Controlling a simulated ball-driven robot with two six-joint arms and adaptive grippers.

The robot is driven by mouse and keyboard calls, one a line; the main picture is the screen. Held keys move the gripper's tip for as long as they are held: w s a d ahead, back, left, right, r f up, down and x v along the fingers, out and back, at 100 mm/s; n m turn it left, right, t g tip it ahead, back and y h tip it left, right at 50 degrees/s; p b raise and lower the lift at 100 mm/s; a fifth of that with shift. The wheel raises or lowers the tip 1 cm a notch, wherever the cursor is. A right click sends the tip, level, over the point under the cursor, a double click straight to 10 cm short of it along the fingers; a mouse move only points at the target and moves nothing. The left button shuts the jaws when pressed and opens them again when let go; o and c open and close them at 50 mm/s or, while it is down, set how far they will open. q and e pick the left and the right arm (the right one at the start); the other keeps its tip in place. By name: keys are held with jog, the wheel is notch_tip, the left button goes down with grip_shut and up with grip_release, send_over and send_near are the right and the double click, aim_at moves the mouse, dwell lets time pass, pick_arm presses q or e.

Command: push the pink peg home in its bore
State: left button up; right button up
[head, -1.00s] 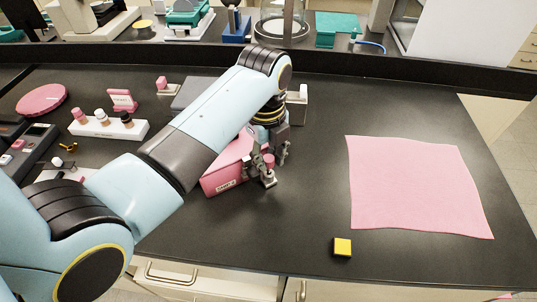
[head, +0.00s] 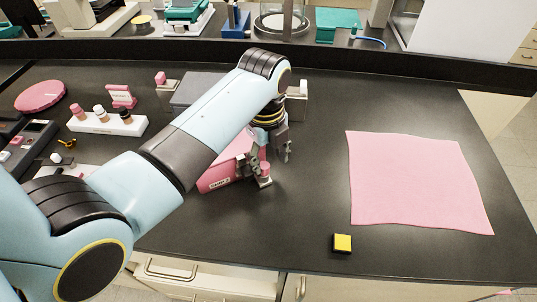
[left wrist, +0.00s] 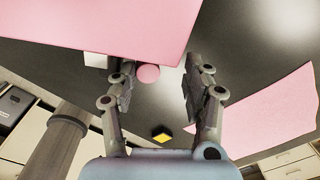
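In the left wrist view the peg is a round pink end (left wrist: 148,73) beside the block's edge (left wrist: 130,35). My left gripper (head: 272,167) is open and points down. In the left wrist view its fingers stand apart on either side of the peg, which is nearer the left finger. The bore is not visible. My right gripper is not in view.
A pink cloth (head: 415,182) lies on the right and a yellow block (head: 342,243) near the front edge. A white rack of bottles (head: 108,124) and a pink disc (head: 40,96) are on the left. The bench between block and cloth is clear.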

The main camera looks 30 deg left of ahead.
aim_at(267, 163)
pick_arm(q)
jog(key=shift+r, duration=0.25)
notch_tip(267, 163, up, 12)
jog(key=shift+s+f, duration=0.25)
dwell(0.6)
